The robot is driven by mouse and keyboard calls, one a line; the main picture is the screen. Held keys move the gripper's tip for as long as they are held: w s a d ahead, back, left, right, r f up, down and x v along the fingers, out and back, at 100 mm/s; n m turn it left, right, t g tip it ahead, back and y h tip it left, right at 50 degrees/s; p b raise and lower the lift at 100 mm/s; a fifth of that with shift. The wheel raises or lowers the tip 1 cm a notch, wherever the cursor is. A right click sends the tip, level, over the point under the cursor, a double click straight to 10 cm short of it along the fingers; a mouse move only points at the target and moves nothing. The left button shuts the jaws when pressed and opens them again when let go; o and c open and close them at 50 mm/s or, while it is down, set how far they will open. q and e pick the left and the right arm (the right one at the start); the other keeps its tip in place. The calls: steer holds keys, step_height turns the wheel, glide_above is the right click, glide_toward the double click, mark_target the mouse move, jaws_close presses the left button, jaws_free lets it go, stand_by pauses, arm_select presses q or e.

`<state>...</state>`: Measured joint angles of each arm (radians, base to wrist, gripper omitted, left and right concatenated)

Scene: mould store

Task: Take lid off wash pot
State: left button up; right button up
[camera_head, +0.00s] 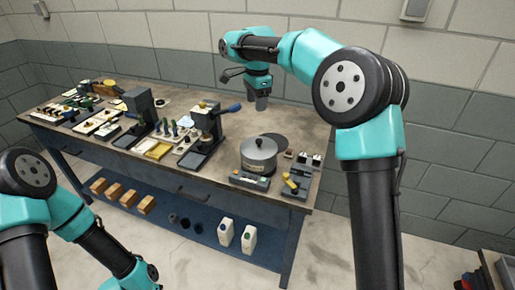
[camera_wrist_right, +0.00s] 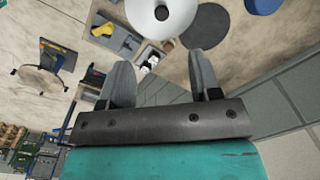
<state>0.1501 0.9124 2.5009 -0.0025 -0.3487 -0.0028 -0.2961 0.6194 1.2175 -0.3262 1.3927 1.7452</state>
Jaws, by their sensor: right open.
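The wash pot (camera_head: 258,160) is a grey metal pot near the right end of the bench, with its lid (camera_head: 259,145) on top and a dark knob at the lid's centre. In the right wrist view the lid (camera_wrist_right: 160,14) shows from above at the top edge, partly cut off. My right gripper (camera_head: 261,106) is above the back of the bench, behind the pot and apart from it. Its two fingers (camera_wrist_right: 162,78) are spread with nothing between them. My left arm comes in at the lower left of the head view, but its gripper is not seen.
A dark round mat (camera_head: 277,141) lies behind the pot. Small grey fixtures (camera_head: 295,186) with yellow parts stand right of it. A press-like device (camera_head: 207,126) with a blue handle is to its left. White bottles (camera_head: 226,232) stand on the lower shelf. The wall runs behind.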

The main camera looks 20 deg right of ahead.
steer(key=shift+s+d+r, duration=0.15)
steer(key=shift+d+r, duration=0.15)
steer(key=shift+d, duration=0.15)
glide_above(259, 140)
steer(key=f, duration=1.2)
steer(key=shift+s+a+f, duration=0.1)
steer(key=shift+s, duration=0.3)
steer(key=shift+f, duration=0.1)
steer(key=shift+w+f, duration=0.2)
steer(key=shift+f, duration=1.1)
steer(key=shift+w+f, duration=0.2)
steer(key=shift+f, duration=1.05)
